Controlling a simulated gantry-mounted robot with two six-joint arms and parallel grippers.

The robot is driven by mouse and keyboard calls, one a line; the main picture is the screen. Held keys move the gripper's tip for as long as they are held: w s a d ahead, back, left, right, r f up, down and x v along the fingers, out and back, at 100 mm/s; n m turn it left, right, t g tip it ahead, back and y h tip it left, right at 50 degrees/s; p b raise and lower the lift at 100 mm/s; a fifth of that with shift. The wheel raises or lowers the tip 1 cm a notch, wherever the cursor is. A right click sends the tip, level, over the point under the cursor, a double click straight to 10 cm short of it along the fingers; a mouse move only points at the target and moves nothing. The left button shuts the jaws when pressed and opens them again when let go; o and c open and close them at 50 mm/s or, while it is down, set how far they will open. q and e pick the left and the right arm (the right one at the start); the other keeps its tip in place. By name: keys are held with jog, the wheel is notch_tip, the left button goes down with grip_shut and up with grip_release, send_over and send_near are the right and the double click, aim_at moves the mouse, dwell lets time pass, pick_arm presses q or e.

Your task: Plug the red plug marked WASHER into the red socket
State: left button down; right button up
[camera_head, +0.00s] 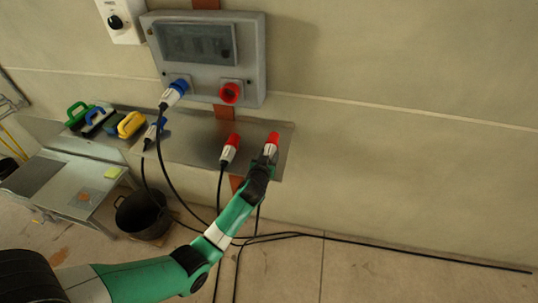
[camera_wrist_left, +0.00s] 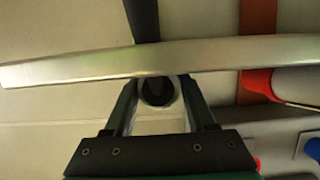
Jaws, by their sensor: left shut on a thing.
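A red socket (camera_head: 230,93) sits on the lower right of a grey wall box (camera_head: 255,60); nothing is plugged into it. My left gripper (camera_head: 266,163) is shut on a red and white plug (camera_head: 271,144) at the right end of a metal shelf. In the left wrist view the fingers (camera_wrist_left: 158,95) close around its pale body and dark cable end (camera_wrist_left: 157,92). A second red and white plug (camera_head: 230,148) is on the shelf to the left, with a black cable hanging down. No WASHER marking is readable on either plug. My right gripper is not in view.
A blue plug (camera_head: 174,94) is in the box's left socket. The metal shelf (camera_head: 190,140) also holds another blue plug (camera_head: 154,131) and several coloured brushes (camera_head: 100,118). Black cables hang and run across the floor near a black bucket (camera_head: 144,216). The wall to the right is clear.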

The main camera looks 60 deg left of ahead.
pick_arm(q)
jog(key=shift+r, duration=0.1)
jog(key=shift+s+d+r+p, duration=0.2)
jog(key=shift+d+p, duration=0.05)
jog(key=shift+p, duration=0.15)
jog(key=shift+s+d+r+p, duration=0.65)
jog(key=shift+d+p, duration=0.1)
jog(key=shift+p, duration=0.25)
jog(key=shift+p+v, duration=0.95)
jog(key=shift+v, duration=0.4)
jog(key=shift+r, duration=0.2)
